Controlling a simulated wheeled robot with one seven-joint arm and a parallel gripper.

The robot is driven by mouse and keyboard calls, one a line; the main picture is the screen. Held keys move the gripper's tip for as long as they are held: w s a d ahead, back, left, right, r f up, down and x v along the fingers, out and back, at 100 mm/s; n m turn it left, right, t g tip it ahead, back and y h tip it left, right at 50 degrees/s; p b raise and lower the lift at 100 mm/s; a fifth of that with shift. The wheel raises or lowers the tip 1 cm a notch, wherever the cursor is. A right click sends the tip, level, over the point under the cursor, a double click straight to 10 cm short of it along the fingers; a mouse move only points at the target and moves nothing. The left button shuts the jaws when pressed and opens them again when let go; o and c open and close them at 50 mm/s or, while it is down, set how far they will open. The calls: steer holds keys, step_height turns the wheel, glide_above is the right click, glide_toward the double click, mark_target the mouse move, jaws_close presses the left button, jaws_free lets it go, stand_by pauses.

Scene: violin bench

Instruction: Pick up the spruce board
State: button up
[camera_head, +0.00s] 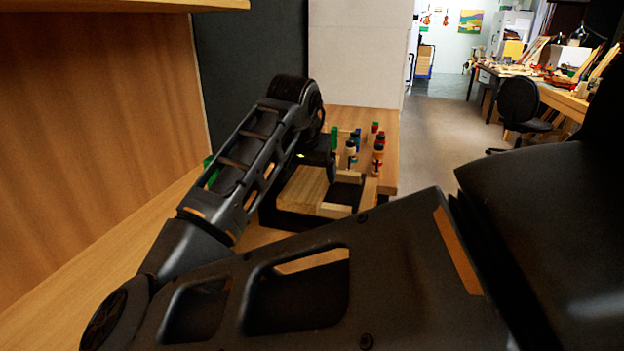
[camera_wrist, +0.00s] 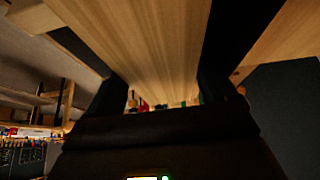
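The spruce board (camera_head: 303,187) is a pale, flat piece of wood lying level on a dark base on the bench. My gripper (camera_head: 322,172) is just above and beside its far right part, with my arm reaching over from the left. In the wrist view, a broad pale board (camera_wrist: 150,45) with straight grain fills the upper middle. My gripper (camera_wrist: 160,92) shows there as two dark fingers, apart, with the board's surface seen between them. I see no clear grip on the board. The fingertips are hard to make out in the head view.
Small wooden blocks (camera_head: 335,210) lie beside the board. Several small bottles (camera_head: 378,155) stand behind and right of it, and a green one (camera_head: 334,138) stands behind. A wooden panel (camera_head: 95,140) rises at left. An office chair (camera_head: 520,108) is far off.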

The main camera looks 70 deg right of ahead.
steer(key=c, duration=0.6)
steer(key=shift+r, duration=0.1)
